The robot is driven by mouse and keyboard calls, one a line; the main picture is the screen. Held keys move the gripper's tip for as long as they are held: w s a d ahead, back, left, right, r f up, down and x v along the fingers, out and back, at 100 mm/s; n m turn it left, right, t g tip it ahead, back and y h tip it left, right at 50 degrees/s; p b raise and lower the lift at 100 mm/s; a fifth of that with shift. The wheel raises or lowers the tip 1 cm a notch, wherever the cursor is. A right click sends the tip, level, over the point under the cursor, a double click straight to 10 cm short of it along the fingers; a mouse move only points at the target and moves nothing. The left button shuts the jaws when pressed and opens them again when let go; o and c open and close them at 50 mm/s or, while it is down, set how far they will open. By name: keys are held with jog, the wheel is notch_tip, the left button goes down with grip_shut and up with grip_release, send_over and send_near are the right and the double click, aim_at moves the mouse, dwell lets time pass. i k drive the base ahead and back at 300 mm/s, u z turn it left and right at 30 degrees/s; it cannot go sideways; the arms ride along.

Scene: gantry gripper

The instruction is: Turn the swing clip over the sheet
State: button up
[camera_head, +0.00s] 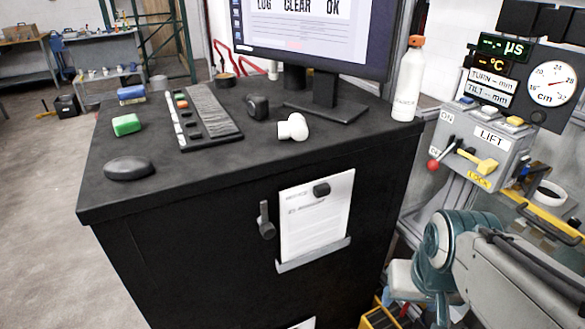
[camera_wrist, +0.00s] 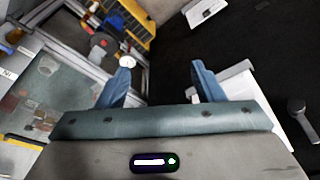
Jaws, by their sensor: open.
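A white printed sheet (camera_head: 318,222) stands against the front of the black cabinet, its lower edge in a grey ledge (camera_head: 314,255). A dark knob (camera_head: 321,189) sits at its top. The dark swing clip (camera_head: 266,221) is upright just left of the sheet, clear of it. In the wrist view, the clip (camera_wrist: 300,108) is at the far right, beside the partly hidden sheet (camera_wrist: 265,100). My gripper (camera_wrist: 165,85) is open and empty, with its blue fingers apart; the right finger appears near the ledge in the picture, but I cannot tell the distance.
The cabinet top (camera_head: 215,160) holds a monitor (camera_head: 325,90), a white bottle (camera_head: 408,85), a keypad (camera_head: 205,115) and small blocks. A lift control box (camera_head: 480,145) with levers stands to the right. A yellow crate (camera_head: 380,315) is low beside the cabinet. The floor at left is open.

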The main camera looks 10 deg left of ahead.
aim_at(267, 229)
jog(key=k, duration=1.25)
jog(key=z, duration=0.55)
jog(key=i, duration=1)
jog(key=u, duration=0.65)
